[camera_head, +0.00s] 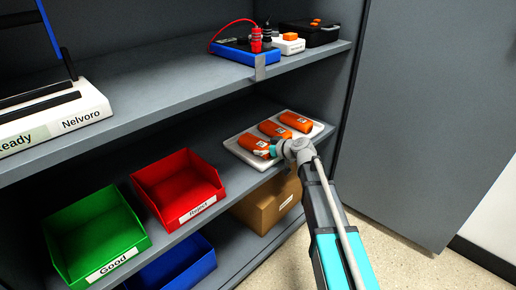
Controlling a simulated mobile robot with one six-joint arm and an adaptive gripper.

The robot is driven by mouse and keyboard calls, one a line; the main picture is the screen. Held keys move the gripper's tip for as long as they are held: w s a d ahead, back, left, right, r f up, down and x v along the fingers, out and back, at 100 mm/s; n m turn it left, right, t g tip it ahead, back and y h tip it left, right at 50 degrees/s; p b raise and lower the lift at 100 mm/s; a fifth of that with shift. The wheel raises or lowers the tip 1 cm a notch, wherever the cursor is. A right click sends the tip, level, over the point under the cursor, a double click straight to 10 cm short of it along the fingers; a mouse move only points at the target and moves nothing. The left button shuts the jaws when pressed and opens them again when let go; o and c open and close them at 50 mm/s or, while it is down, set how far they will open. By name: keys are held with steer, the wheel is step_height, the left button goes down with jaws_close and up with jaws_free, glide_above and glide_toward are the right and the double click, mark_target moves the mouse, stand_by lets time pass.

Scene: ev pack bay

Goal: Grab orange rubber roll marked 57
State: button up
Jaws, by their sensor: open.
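Three orange rolls lie side by side on a white tray (236,143) on the middle shelf. One is the back right roll (301,124), one is the middle roll (275,132), and one is the front left roll (250,141). Each has a small pale label, and the marks are too small to read, so I cannot tell which is 57. My gripper (268,153) is open at the front right end of the front left roll and overlaps it in the picture. I cannot tell whether they touch. My wrist hides part of the tray's front edge.
A red bin (178,188) marked Reject and a green bin (97,236) marked Good stand left of the tray. A blue bin (178,268) and a cardboard box (266,204) sit below. The upper shelf (170,103) overhangs, holding a blue meter (235,50) and other devices.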

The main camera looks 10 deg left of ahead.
stand_by(0.3)
steer(key=c, duration=1.1)
steer(key=shift+r, duration=0.1)
step_height(320, 180, up, 2)
steer(key=p, duration=0.2)
steer(key=shift+r+p, duration=0.25)
steer(key=shift+p, duration=0.15)
steer(key=s+d+r+p, duration=0.2)
steer(key=s+r+p, duration=0.8)
steer(key=s, duration=0.3)
steer(key=shift+s+d+r, duration=0.15)
steer(key=shift+s+d, duration=0.15)
steer(key=shift+s, duration=0.1)
